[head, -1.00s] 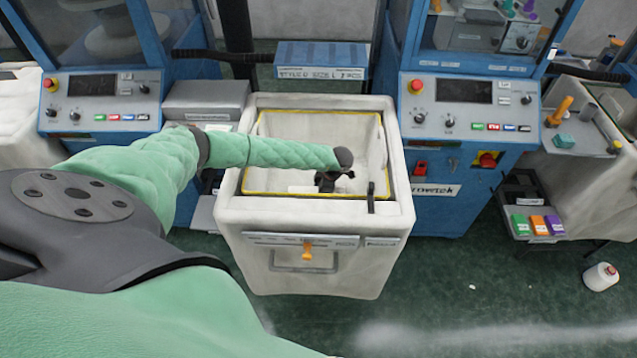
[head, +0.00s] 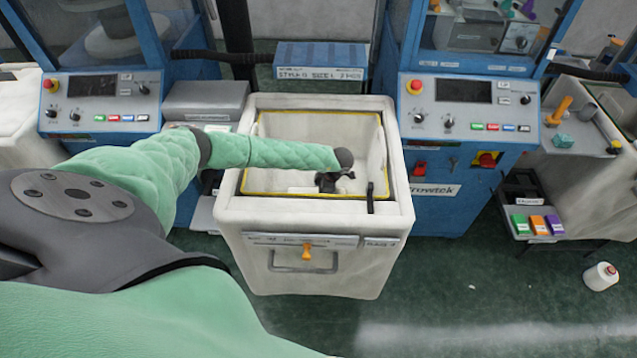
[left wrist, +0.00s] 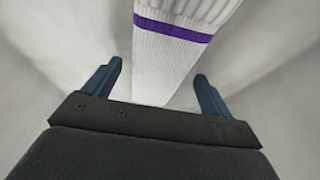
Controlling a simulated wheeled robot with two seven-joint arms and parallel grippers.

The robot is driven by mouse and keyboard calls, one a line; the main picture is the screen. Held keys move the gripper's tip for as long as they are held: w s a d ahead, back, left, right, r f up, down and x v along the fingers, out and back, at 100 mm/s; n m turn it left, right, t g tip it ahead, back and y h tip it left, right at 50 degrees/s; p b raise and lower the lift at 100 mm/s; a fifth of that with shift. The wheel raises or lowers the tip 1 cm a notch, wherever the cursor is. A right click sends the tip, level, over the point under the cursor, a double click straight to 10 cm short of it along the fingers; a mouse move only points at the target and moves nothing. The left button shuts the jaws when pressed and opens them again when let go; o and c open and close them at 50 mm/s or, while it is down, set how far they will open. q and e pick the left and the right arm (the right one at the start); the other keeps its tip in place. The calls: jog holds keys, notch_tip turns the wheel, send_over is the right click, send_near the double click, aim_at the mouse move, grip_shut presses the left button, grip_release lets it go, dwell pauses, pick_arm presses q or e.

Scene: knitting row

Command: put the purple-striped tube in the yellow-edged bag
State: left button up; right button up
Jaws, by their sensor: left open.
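The purple-striped tube (left wrist: 174,50) is white ribbed knit with one purple band; in the left wrist view it lies ahead of and between the open fingers of my left gripper (left wrist: 158,85). Pale cloth or lining surrounds it. The tube is hard to make out there. My right gripper is not in view.
Blue machines with control panels (head: 465,90) stand on both sides of the bin. A blue box (head: 320,72) sits behind it. A shelf with green, orange and purple packs (head: 538,225) is at the right. A thread cone (head: 600,276) stands on the green floor.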

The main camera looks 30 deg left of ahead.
pick_arm(q)
jog(key=b+v, duration=0.2)
jog(key=v, duration=0.4)
jog(key=shift+w+f+b, duration=0.1)
jog(key=shift+w+b, duration=0.05)
jog(key=shift+b, duration=0.25)
jog(key=shift+b+v, duration=0.95)
jog(key=shift+v, duration=1.9)
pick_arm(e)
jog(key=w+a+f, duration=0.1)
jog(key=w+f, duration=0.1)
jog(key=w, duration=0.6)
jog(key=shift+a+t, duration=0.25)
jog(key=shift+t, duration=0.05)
